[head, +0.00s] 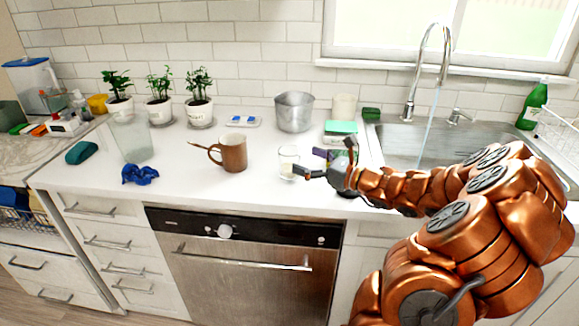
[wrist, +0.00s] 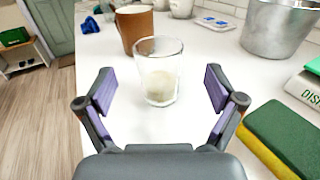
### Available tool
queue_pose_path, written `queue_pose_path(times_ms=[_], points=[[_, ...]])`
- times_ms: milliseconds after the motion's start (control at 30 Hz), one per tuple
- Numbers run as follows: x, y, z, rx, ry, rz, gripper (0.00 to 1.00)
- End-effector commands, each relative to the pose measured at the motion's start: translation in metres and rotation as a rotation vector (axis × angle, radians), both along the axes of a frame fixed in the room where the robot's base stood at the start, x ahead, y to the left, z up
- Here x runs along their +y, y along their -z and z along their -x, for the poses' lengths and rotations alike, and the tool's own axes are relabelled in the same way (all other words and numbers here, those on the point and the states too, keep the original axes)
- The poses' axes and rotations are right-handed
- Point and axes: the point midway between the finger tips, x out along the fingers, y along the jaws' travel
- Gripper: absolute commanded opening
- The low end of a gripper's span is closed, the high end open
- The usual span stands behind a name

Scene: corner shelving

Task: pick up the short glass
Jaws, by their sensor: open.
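The short glass (head: 289,162) is a small clear tumbler, upright on the white counter just right of the brown mug (head: 232,153). My gripper (head: 322,160) is at its right side. In the wrist view the short glass (wrist: 159,75) stands ahead, centred between and a little beyond the fingertips of my gripper (wrist: 160,90). Something pale shows in or through its lower part; I cannot tell which. The fingers are spread wide, with purple pads facing inward, and nothing is between them.
The brown mug (wrist: 134,27) stands close behind the glass in the wrist view. A green and yellow sponge (wrist: 282,140) lies right of my gripper. A metal pot (head: 294,112) stands farther back. A tall clear glass (head: 131,138) and a blue cloth (head: 140,174) are at left.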

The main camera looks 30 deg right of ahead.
Motion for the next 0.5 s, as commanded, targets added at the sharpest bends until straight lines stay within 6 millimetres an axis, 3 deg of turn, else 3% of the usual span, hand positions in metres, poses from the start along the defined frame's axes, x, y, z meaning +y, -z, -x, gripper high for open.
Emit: queue_pose_path(times_ms=[233, 500], points=[[0.006, -0.001, -0.011, 0.0, -0.002, 0.001, 0.93], [0.019, -0.002, -0.042, 0.001, -0.003, 0.001, 0.93]])
